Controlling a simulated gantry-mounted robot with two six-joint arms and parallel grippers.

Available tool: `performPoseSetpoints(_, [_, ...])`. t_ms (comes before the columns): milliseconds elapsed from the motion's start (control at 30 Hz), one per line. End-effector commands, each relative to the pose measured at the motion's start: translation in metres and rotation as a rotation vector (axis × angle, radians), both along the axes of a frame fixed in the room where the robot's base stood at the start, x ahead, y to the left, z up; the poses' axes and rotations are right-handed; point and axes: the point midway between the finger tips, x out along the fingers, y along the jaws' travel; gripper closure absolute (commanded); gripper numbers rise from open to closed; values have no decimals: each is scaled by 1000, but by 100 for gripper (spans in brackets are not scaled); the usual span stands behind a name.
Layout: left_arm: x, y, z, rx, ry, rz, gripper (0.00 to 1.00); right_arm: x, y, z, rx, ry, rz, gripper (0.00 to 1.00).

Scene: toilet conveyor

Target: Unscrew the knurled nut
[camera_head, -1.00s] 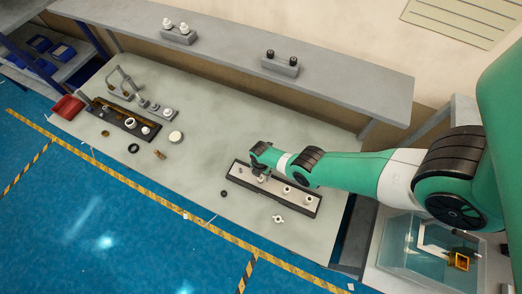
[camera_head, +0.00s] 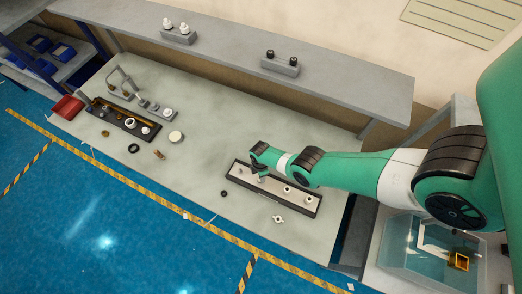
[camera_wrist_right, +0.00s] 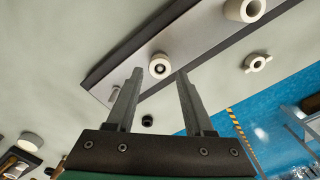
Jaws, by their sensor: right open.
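A small round pale nut (camera_wrist_right: 160,66) with a dark centre sits on the light plate of a dark-edged tray (camera_wrist_right: 93,78) in the right wrist view. It appears between my right gripper's (camera_wrist_right: 160,76) fingertips, which are spread and empty. Knurling is too fine to make out. A larger pale collar (camera_wrist_right: 245,9) stands on the same plate. In the head view, the tray (camera_head: 312,211) lies on the right part of the table, with pale collars (camera_head: 287,189) to the right of my right gripper (camera_head: 262,178). My left gripper is not in view.
A pale wing nut (camera_head: 278,219) and a black ring (camera_head: 224,193) lie on the table in front of the tray. A dark tray (camera_head: 107,113) with parts stands at left. A grey shelf (camera_head: 225,47) runs along the back. The table's middle is clear.

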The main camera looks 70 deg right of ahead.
Motion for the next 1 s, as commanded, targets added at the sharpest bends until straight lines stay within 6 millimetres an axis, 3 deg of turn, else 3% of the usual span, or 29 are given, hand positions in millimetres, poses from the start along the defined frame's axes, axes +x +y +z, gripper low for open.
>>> performPoseSetpoints(100, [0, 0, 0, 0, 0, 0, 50, 0, 0, 0, 0, 0, -140, 47])
performPoseSetpoints(267, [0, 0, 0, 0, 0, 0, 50, 0, 0, 0, 0, 0, -192, 47])
performPoseSetpoints(500, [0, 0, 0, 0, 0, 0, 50, 0, 0, 0, 0, 0, -524, 47])
performPoseSetpoints(700, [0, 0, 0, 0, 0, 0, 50, 0, 0, 0, 0, 0, -610, 47])
performPoseSetpoints(900, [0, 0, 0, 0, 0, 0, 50, 0, 0, 0, 0, 0, -904, 47])
performPoseSetpoints(1000, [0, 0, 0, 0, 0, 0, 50, 0, 0, 0, 0, 0, -965, 47])
